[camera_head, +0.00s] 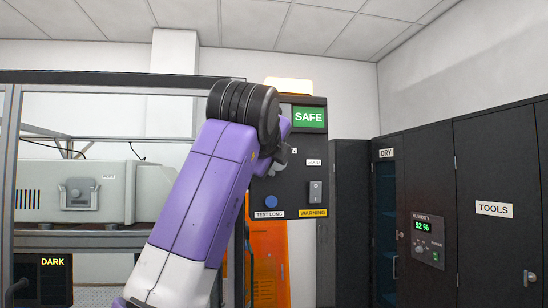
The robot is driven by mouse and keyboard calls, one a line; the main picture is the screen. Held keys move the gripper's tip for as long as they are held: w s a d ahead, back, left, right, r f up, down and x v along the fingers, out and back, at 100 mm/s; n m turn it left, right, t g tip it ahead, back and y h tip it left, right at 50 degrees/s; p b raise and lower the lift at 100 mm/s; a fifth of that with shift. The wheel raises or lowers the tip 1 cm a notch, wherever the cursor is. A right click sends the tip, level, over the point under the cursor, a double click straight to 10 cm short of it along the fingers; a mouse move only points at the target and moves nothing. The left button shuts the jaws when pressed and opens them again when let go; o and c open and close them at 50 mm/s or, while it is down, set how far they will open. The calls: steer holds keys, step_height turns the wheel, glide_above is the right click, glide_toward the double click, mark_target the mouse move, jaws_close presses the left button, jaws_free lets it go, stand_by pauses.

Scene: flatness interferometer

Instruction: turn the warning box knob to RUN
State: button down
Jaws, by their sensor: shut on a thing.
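The warning box (300,190) is a dark upright panel in the middle of the head view, with a green SAFE sign (309,117) near its top and a yellow WARNING label (313,213) at its lower right. My purple and white arm reaches up from below and covers the box's left part. My gripper (282,156) shows only in part as dark grey pieces at the box's face, shut on the knob. The knob itself and its RUN mark are hidden behind my arm and gripper, so its setting does not show.
A blue button (271,201) and a rocker switch (315,191) sit low on the box. An orange panel (269,265) is below it. A metal frame (120,77) with grey equipment stands left. Dark cabinets (495,250) line the right.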

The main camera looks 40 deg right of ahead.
steer(key=shift+s+d+f, duration=0.1)
steer(key=shift+f, duration=0.15)
steer(key=c, duration=0.9)
jaws_free()
steer(key=shift+o, duration=0.2)
steer(key=shift+r, duration=0.1)
steer(key=b+v, duration=0.2)
steer(key=v, duration=0.6)
steer(key=shift+b, duration=0.3)
